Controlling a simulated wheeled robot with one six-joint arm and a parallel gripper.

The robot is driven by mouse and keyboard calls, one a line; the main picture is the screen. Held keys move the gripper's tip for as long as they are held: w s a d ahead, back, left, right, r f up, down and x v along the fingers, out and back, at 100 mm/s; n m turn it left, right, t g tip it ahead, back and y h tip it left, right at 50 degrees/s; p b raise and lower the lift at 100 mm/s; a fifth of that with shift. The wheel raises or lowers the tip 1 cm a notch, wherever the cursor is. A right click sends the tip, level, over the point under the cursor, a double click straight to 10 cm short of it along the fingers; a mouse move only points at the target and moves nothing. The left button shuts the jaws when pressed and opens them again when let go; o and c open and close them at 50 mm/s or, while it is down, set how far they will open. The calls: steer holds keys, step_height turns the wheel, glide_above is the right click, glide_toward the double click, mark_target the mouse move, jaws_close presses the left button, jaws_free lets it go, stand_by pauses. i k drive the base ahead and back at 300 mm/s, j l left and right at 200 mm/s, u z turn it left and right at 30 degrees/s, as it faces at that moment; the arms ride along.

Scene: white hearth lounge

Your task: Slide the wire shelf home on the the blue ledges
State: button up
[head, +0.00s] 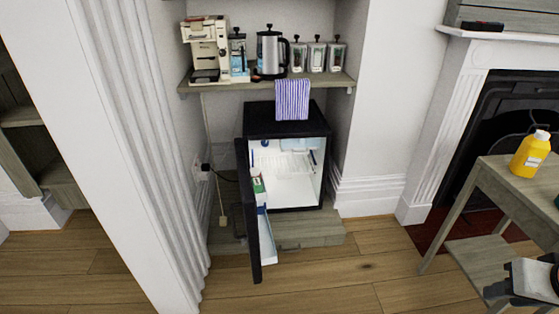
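The small black fridge (286,121) stands open in the alcove, its door (249,213) swung out toward me on the left. Inside, a pale wire shelf (272,161) shows faintly against the white interior in the upper half. A white and black part at the lower right edge looks like my gripper (533,281), well away from the fridge. Its fingers are not clear, so its opening cannot be told.
A wooden side table (492,174) with a yellow bottle (531,153) stands at right. Floor (335,280) in front is clear.

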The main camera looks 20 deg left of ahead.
mark_target(271, 162)
steer(key=j+u, duration=0.45)
steer(key=j, duration=0.2)
steer(key=i+j+u, duration=0.1)
steer(key=j+u, duration=0.3)
steer(key=j, duration=0.2)
